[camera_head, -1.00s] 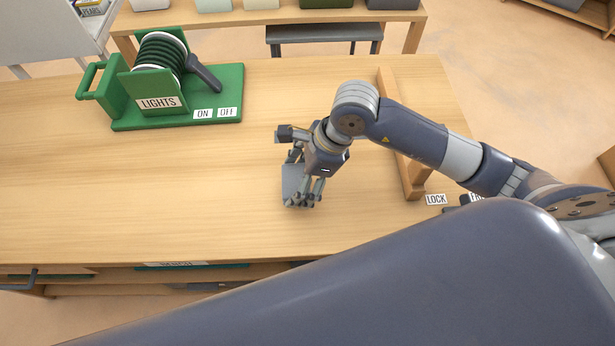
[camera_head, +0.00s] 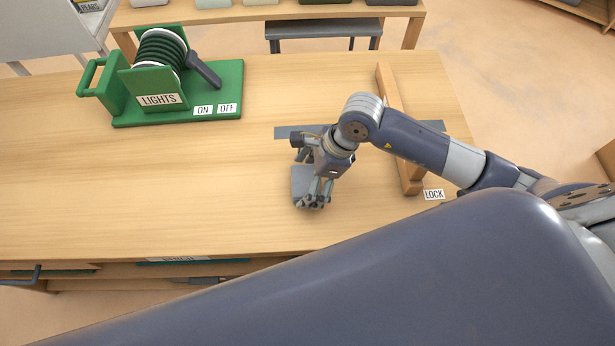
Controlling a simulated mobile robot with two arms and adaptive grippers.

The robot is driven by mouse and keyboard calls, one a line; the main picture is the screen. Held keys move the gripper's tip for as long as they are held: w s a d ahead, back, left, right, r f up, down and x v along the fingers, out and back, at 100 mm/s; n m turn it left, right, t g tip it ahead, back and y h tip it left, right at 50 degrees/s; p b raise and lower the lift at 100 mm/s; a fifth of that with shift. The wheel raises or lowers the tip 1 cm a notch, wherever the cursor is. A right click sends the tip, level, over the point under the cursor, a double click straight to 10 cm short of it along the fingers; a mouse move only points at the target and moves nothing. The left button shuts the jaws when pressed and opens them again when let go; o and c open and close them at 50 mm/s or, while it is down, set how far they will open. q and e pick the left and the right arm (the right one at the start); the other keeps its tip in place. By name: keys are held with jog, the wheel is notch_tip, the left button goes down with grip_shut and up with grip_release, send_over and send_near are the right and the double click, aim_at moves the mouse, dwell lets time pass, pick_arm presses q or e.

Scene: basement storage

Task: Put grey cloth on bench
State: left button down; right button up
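The wooden bench (camera_head: 120,205) fills the middle of the view. My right gripper (camera_head: 313,198) is low over the bench top, reached in from the right. A small flat grey piece that looks like the grey cloth (camera_head: 302,181) is at its fingers and partly covered by them. The fingers look closed on its edge. Whether it touches the bench top I cannot tell. My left gripper is not in view.
A flat blue-grey strip (camera_head: 292,132) lies behind my gripper. A wooden rail (camera_head: 411,180) stands at the right, near a LOCK label (camera_head: 434,195).

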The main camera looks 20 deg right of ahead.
jog(key=shift+r, duration=0.15)
jog(key=b+v, duration=0.1)
jog(key=v, duration=1.1)
dwell(0.5)
